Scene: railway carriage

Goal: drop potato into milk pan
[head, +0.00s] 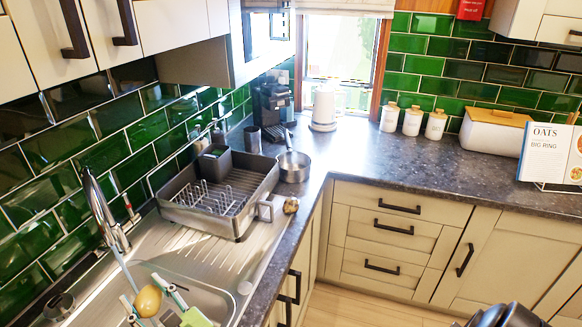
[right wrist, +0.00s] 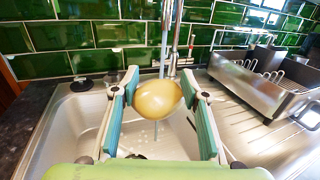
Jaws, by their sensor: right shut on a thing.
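The potato (head: 148,301), yellow-brown and smooth, is held between the two fingers of my right gripper (head: 150,302) above the sink. In the right wrist view the potato (right wrist: 158,101) is pinched between the teal finger pads of the right gripper (right wrist: 160,102). The milk pan (head: 292,167) is a small metal pan standing upright on the dark worktop, right of the dish rack, well beyond the gripper. Its handle points toward the back. The pan is not seen in the right wrist view. My left gripper is not in view.
A small brown object (head: 291,205) lies on the worktop in front of the pan. The tap (head: 97,200) rises behind the sink. White canisters (head: 412,120) stand farther back.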

